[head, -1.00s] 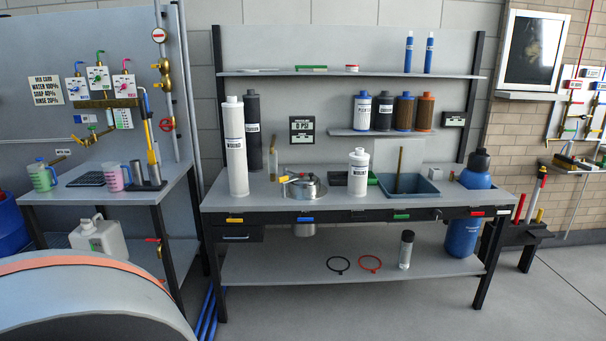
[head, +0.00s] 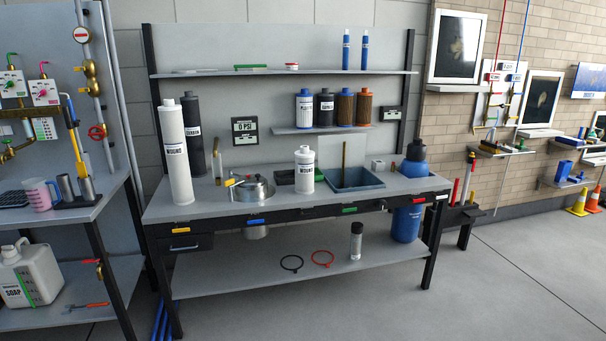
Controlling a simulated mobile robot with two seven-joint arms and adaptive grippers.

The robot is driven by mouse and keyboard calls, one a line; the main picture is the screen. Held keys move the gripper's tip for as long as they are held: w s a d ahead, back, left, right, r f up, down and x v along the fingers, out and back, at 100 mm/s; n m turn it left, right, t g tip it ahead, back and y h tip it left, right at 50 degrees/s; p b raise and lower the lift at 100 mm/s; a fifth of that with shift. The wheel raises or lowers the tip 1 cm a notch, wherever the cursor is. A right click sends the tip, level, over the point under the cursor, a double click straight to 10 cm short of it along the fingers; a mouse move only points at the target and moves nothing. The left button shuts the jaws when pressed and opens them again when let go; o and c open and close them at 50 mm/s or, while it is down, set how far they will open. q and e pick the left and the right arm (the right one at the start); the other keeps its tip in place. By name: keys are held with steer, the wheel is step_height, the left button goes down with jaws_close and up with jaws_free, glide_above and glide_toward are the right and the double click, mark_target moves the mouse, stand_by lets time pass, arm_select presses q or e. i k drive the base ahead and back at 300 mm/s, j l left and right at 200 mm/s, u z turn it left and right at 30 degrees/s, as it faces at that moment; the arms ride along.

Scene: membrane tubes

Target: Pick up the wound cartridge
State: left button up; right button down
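A tall white cylinder (head: 174,155) with a small neck on top stands upright at the left end of the workbench; its small label appears to read WOUND. A shorter white cylinder (head: 304,170) with a cap stands near the middle of the bench; its label is too small to read surely. A tall dark cylinder (head: 194,130) stands behind the tall white one, partly hidden by it. On the small shelf stand a blue and white cartridge (head: 304,107), a dark one (head: 325,107) and two orange-brown ones (head: 345,107) (head: 364,107). Neither of my grippers is in view.
A side table (head: 60,220) stands at left.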

mark_target(304, 158)
steer(key=i+z, duration=0.25)
steer(key=z, duration=0.15)
steer(key=i+j+z, duration=0.15)
steer(key=z, duration=0.3)
steer(key=i+j+z, duration=0.3)
steer(key=i+j, duration=0.5)
steer(key=j, duration=0.1)
